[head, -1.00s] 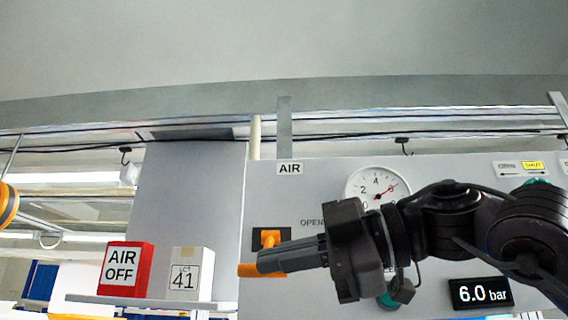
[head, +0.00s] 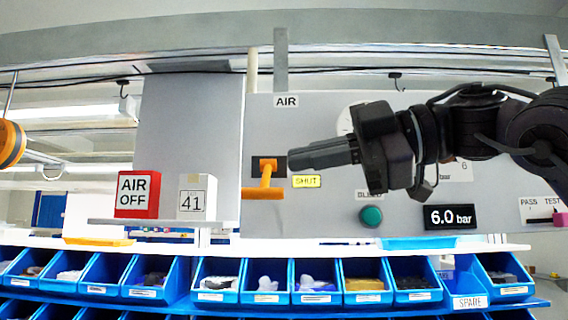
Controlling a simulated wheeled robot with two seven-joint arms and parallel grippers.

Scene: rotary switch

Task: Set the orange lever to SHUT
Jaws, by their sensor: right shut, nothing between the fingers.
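The orange lever (head: 265,182) sticks out of a dark plate (head: 283,163) on the grey panel, below the AIR sign. Its stem hangs downward and ends in a level crossbar. A yellow SHUT label (head: 306,181) is just right of the stem, a little above the crossbar's height. My right gripper (head: 291,160) is shut and empty. Its fingertips point left, at the height of the top of the lever and just right of it in the picture. I cannot tell whether they touch it. The OPEN label is hidden behind the gripper. My left gripper is not in view.
A red AIR OFF block (head: 138,194) and a white box marked 41 (head: 197,196) stand on a shelf left of the lever. A green button (head: 371,216) and a 6.0 bar display (head: 450,217) are at lower right. Blue bins (head: 267,297) line the bottom.

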